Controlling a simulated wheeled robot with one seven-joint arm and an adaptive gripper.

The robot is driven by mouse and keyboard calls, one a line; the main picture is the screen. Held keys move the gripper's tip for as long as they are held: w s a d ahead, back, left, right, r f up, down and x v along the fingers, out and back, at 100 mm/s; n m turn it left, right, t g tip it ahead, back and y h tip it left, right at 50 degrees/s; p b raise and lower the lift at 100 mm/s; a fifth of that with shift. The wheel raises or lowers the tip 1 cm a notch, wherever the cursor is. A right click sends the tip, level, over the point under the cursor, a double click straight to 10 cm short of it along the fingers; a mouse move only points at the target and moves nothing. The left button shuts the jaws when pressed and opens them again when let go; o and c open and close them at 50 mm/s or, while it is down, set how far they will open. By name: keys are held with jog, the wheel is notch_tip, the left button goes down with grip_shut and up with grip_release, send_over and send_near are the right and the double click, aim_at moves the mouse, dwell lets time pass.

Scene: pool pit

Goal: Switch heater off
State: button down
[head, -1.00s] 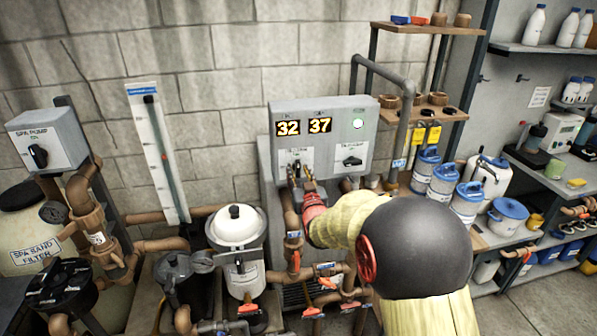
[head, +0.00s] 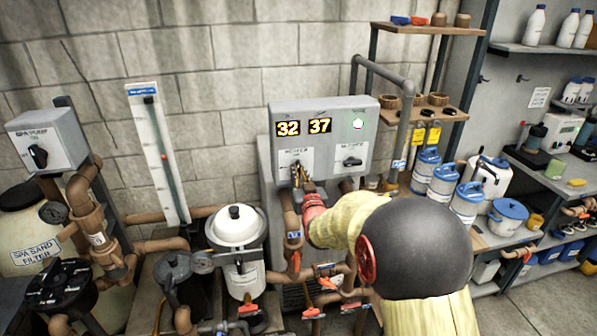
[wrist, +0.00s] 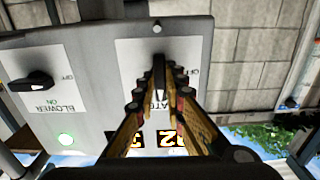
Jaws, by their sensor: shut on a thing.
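The grey heater control box (head: 385,116) stands against the block wall, with lit readouts 32 and 37 and a pale round lamp (head: 358,125). My gripper (head: 301,172) is at the left, lower white plate of the box, its fingers close together. In the wrist view, which is upside down, my gripper (wrist: 158,80) is shut on the dark heater knob (wrist: 158,62), a fingertip on each side. The knob is upright in that view; the fingers hide part of it and its label. In the head view the fingers mostly cover the knob.
The blower knob (head: 352,161) sits beside the heater plate and lies level; it also shows in the wrist view (wrist: 32,84). Brown pipes (head: 290,215) with orange-handled valves run below. A grey pipe (head: 405,100) and shelves stand to the right. The spa pump box (head: 62,138) is at the left.

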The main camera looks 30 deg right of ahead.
jog(key=n+b, duration=0.4)
jog(key=shift+f, duration=0.2)
jog(key=n+b, duration=0.3)
jog(key=n, duration=0.2)
jog(key=shift+b, duration=0.3)
jog(key=n+b, duration=0.2)
jog(key=n, duration=0.2)
jog(key=shift+b, duration=0.35)
jog(key=n+b, duration=0.2)
jog(key=n, duration=0.1)
jog(key=shift+n+b, duration=0.35)
jog(key=shift+n, duration=0.05)
jog(key=shift+r+n+b, duration=0.2)
jog(key=shift+n+b, duration=0.15)
jog(key=shift+n, duration=0.55)
jog(key=c, duration=1.8)
grip_release()
jog(key=shift+o, duration=0.2)
